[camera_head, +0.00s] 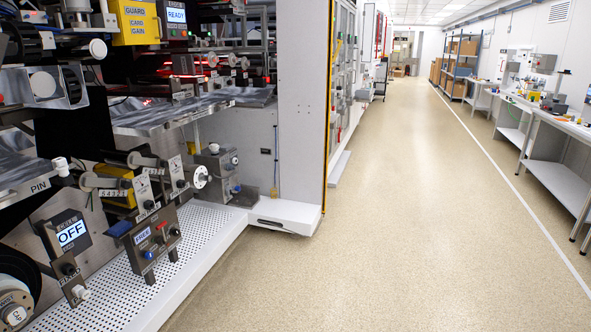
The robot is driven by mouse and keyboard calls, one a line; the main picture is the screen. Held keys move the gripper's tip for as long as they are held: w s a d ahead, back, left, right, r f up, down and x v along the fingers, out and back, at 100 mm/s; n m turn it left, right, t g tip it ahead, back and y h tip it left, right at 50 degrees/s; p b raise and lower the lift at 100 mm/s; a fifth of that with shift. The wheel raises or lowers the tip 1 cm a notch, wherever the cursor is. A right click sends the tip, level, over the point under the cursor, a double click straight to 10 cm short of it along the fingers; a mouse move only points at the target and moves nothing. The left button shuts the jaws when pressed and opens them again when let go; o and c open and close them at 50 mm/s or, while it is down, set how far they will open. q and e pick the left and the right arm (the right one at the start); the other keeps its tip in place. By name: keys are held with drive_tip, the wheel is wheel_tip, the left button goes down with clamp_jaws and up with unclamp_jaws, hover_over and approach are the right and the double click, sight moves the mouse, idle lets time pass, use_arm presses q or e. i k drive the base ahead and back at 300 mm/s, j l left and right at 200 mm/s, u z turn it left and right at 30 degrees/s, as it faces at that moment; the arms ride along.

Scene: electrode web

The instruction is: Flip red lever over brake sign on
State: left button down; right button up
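A dark grey control box (152,242) stands low on the machine at the left, above a perforated white deck. On its front is a small lit blue-white sign (142,237); its word is too small to read surely. A small red part (161,226), possibly the lever, sits on the box's upper front, right of the sign. A blue knob (148,255) is below the sign. I cannot make out a plate reading "brake". Neither of my grippers is in view.
An OFF display (71,233) and a READY display (176,15) are on the machine. The perforated deck (105,285) edges the floor. The aisle (390,220) is clear; workbenches (560,175) line the right wall.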

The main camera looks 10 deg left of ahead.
sight(160, 227)
drive_tip(key=i+j+u, duration=0.15)
drive_tip(key=i+u, duration=0.3)
drive_tip(key=i, duration=0.2)
drive_tip(key=i+l+u, duration=0.1)
drive_tip(key=i+u, duration=0.35)
drive_tip(key=i, duration=0.2)
drive_tip(key=i+j+z, duration=0.15)
drive_tip(key=i, duration=0.3)
drive_tip(key=i+j+z, duration=0.15)
drive_tip(key=i, duration=0.3)
drive_tip(key=i+j+z, duration=0.15)
drive_tip(key=i+j, duration=0.25)
drive_tip(key=i, duration=0.05)
